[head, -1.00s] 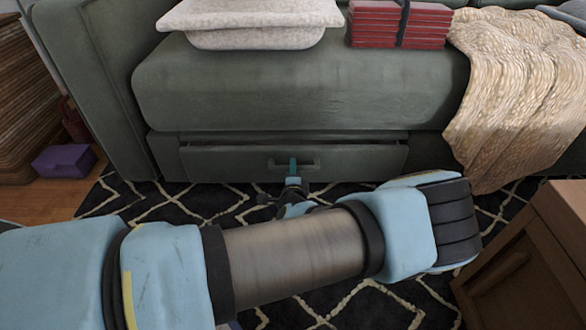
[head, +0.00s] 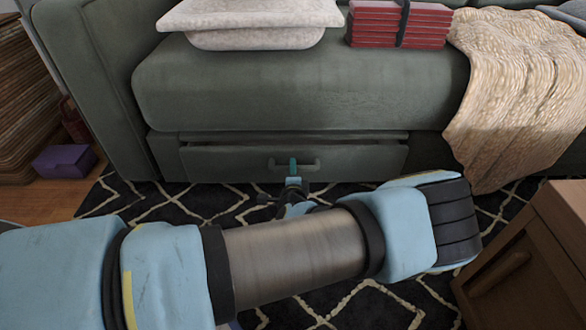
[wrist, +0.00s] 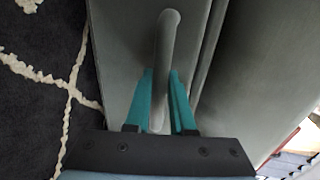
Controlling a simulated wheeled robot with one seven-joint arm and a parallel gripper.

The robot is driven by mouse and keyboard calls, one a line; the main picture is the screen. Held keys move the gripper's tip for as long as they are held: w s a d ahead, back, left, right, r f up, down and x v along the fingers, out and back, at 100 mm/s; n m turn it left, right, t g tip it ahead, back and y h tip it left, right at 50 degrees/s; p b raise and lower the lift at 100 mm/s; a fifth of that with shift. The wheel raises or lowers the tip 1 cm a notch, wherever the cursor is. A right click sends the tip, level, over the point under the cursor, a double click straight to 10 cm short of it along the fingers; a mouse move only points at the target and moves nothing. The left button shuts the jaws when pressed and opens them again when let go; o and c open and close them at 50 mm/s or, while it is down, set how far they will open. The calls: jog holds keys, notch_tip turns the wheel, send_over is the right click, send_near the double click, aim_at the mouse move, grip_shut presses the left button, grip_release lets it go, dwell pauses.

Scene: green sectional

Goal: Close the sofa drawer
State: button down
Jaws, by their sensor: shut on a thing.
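The sofa drawer (head: 230,163) is a wide grey-green front low under the green sofa seat. It stands slightly out, with a dark gap along its top edge. Its bar handle (head: 311,164) is at the middle of the front. My gripper (head: 293,166) is at the handle, its teal fingers partly hidden by my own wrist and arm. In the wrist view, the two teal fingers (wrist: 161,88) lie on either side of the handle bar (wrist: 168,38), shut on it. The drawer front also shows in the wrist view (wrist: 122,60).
A dark patterned rug (head: 150,208) covers the floor before the sofa. A wooden cabinet (head: 530,250) stands close at the right. A cream throw (head: 515,90) hangs over the seat's right side. A purple box (head: 64,161) lies at the left. Pillows (head: 250,22) and red books (head: 398,25) rest on the seat.

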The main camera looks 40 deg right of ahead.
jog(key=shift+d, duration=0.1)
jog(key=x, duration=0.2)
jog(key=b+x, duration=0.1)
jog(key=x, duration=0.1)
jog(key=shift+r, duration=0.4)
jog(key=c, duration=0.8)
grip_release()
jog(key=shift+o, duration=0.2)
jog(key=p+v, duration=0.4)
jog(key=v, duration=0.6)
jog(key=shift+s+a, duration=0.25)
jog(key=shift+a, duration=0.05)
